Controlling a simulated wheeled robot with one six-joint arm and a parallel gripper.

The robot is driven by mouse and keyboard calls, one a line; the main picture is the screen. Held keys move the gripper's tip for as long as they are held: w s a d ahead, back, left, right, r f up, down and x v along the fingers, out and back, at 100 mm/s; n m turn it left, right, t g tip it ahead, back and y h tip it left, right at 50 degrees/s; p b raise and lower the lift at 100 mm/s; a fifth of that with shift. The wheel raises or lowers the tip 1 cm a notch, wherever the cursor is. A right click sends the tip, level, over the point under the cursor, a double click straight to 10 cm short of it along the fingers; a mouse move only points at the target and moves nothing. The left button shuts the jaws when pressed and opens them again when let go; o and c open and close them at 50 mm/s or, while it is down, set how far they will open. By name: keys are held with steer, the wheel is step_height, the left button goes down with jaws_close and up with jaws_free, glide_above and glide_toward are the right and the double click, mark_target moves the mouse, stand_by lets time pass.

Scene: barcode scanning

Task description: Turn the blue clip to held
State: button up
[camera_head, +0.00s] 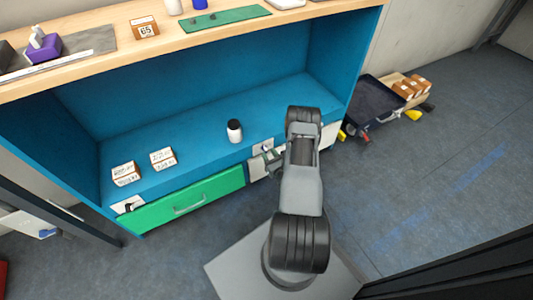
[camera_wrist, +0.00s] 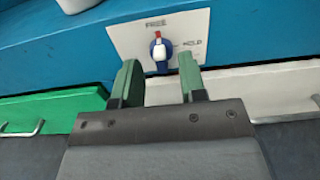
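The blue clip (camera_wrist: 160,49) is a small blue and white knob with a red tip on a white plate (camera_wrist: 124,35) in the wrist view. The plate reads "FREE" above the clip and "HELD" to its right. The clip is upright, with its red tip toward "FREE". My gripper (camera_wrist: 160,78) is open, its two green fingers on either side below the clip, with nothing between them. I cannot tell whether they touch the clip. In the head view my gripper (camera_head: 270,158) is at the front edge of the blue shelf, and the clip is too small to make out.
A green drawer (camera_head: 190,200) with a handle is left of my gripper. A dark-capped white bottle (camera_head: 234,131) and two white-labelled boxes (camera_head: 163,158) stand on the blue shelf (camera_head: 200,120). A wooden top (camera_head: 200,45) overhangs it. A dark cart (camera_head: 383,105) is at the right.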

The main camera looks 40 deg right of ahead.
mark_target(265, 149)
steer(key=shift+w+d, duration=0.15)
steer(key=shift+w, duration=1.1)
steer(key=shift+c, duration=0.4)
steer(key=c, duration=0.5)
